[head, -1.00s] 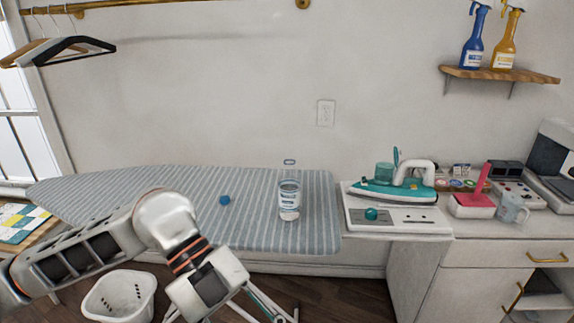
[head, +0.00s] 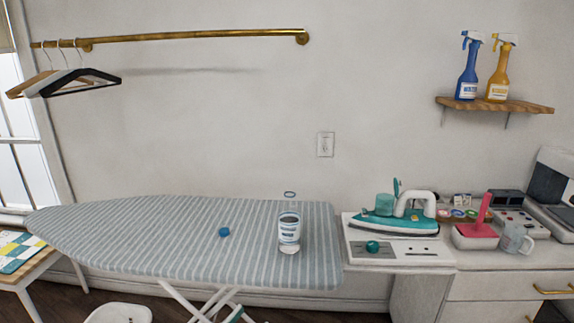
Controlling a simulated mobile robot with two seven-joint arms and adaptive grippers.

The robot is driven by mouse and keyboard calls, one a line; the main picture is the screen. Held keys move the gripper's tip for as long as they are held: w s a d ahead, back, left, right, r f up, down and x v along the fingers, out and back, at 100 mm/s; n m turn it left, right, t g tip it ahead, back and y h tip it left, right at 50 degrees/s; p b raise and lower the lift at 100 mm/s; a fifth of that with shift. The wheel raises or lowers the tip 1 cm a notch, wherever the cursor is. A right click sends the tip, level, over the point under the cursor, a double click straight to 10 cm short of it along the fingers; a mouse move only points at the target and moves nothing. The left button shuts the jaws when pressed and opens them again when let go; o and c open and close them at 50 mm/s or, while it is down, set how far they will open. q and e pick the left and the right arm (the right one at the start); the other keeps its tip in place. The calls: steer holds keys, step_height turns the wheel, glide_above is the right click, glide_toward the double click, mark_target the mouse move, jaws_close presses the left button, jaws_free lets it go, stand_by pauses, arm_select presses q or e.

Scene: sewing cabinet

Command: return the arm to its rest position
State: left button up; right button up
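Neither of my arms nor either gripper shows in the head view now. A striped ironing board (head: 130,235) stands across the left and middle of the view. A clear bottle (head: 289,232) with a label stands upright on it. A small blue cap-like piece (head: 224,232) lies on the board to the left of the bottle, apart from it.
A teal iron (head: 392,222) rests on a white station (head: 400,257) right of the board. Spray bottles (head: 467,75) stand on a shelf (head: 520,106). Hangers (head: 80,82) hang at left. A white basket (head: 118,314) is below.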

arm_select(q)
steer(key=s+a+f+n+g+y, duration=0.1)
steer(key=s+a+f, duration=0.3)
steer(key=f, duration=0.5)
steer(key=s+a+f+n+g+y, duration=0.1)
steer(key=s+a+f+g+y, duration=0.2)
steer(key=f, duration=0.6)
steer(key=s+a+f+n+g+y, duration=0.1)
steer(key=s+a+f+g+y, duration=0.1)
steer(key=s+a+f+y, duration=0.2)
steer(key=s+a+f, duration=0.1)
steer(key=s+f, duration=0.2)
steer(key=f, duration=0.2)
steer(key=shift+s+f+g, duration=0.15)
steer(key=shift+s+g, duration=0.2)
steer(key=shift+g, duration=0.05)
